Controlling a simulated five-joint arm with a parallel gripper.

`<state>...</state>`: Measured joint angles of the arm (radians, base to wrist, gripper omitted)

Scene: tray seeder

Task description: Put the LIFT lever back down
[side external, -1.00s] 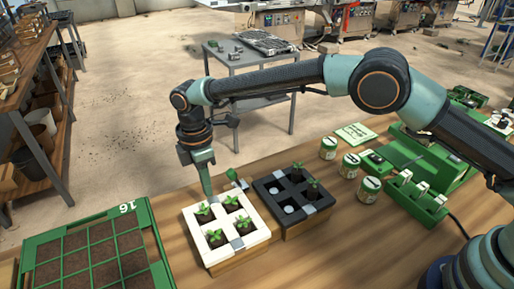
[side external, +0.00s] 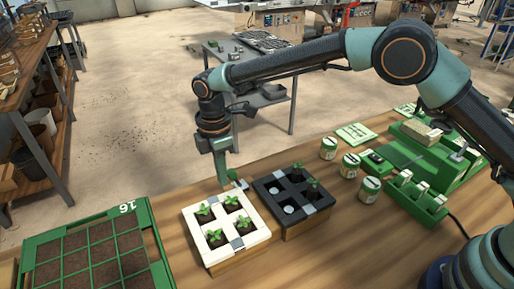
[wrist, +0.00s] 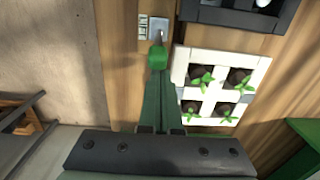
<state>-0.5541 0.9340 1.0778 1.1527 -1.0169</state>
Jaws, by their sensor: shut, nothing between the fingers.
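The LIFT lever has a bright green knob (wrist: 157,55) and a small metal plate (wrist: 158,28), with a LIFT label (wrist: 143,25) beside it. In the side view the lever (side external: 240,183) is at the back of the bench, behind the white and black trays. My gripper (side external: 222,183) is shut and empty, pointing down beside the lever on its left. In the wrist view its dark green fingers (wrist: 159,85) reach up to the knob and overlap it. Whether they touch it, and the lever's exact tilt, I cannot tell.
A white tray (side external: 211,252) with several seedlings stands just in front of the lever. A black tray (side external: 288,222) is to its right. A green seed tray (side external: 150,228) lies at left. Jars (side external: 328,150) and green equipment (side external: 440,172) stand farther right.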

